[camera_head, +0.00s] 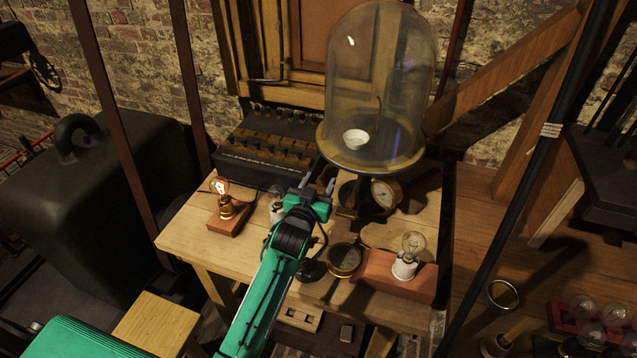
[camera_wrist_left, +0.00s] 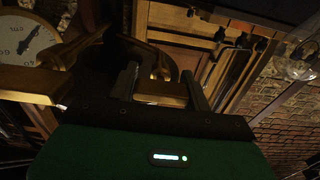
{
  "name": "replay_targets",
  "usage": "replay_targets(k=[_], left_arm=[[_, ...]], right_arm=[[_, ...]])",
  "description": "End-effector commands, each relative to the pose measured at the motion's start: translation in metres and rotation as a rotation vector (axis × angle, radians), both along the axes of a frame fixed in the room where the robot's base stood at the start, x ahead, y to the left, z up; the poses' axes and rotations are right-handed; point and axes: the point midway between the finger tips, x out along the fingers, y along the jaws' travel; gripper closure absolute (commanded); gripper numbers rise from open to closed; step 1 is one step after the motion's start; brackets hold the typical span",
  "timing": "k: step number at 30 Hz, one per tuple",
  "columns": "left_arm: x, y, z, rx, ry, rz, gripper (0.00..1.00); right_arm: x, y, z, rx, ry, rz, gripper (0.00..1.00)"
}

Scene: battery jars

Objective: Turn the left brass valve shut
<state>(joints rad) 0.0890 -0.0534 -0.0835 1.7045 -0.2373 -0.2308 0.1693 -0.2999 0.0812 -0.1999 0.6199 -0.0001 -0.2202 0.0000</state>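My left gripper (camera_head: 317,187) reaches over the wooden table, just below and left of the glass bell jar (camera_head: 383,70). In the left wrist view its two fingers (camera_wrist_left: 160,88) stand apart, with a brass piece (camera_wrist_left: 160,98) between them. The piece looks like a valve handle, but the frame is too dark to confirm this. It nearly fills the gap, and I cannot tell whether both fingers touch it. In the head view the gripper and arm hide most of the valve area. My right gripper is not in view.
A brass gauge (camera_head: 384,193) stands under the jar and another dial (camera_head: 345,259) lies right of my arm. A lit bulb (camera_head: 221,187) stands left; an unlit bulb (camera_head: 411,246) on a brick-red block stands right. A dark battery box (camera_head: 262,165) sits behind. Bare table (camera_head: 185,235) shows at left.

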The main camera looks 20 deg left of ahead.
Motion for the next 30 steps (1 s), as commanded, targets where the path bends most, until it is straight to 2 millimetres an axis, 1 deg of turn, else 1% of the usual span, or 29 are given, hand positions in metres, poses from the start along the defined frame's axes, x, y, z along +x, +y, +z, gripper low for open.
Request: replay_targets(k=[1, 3, 11, 14, 16, 20, 30], left_arm=[[0.0, 0.0, 0.0, 0.001, 0.0, 0.0, 0.41], [0.0, 0.0, 0.0, 0.0, 0.0, 0.0, 0.31], [0.0, 0.0, 0.0, -0.001, 0.0, 0.0, 0.31], [-0.005, 0.0, -0.001, -0.001, 0.0, 0.0, 0.31], [-0.011, 0.001, -0.001, -0.001, 0.0, 0.0, 0.31], [-0.032, 0.001, -0.003, -0.001, 0.001, 0.0, 0.31], [-0.099, 0.003, -0.003, -0.001, 0.002, 0.0, 0.31]], right_arm=[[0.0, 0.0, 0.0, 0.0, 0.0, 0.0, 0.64], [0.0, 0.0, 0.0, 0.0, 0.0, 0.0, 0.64], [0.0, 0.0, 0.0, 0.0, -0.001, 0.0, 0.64], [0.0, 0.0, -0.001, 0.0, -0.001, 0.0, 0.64], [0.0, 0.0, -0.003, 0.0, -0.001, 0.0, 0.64], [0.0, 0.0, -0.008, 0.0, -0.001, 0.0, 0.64], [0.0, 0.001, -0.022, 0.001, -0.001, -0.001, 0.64]])
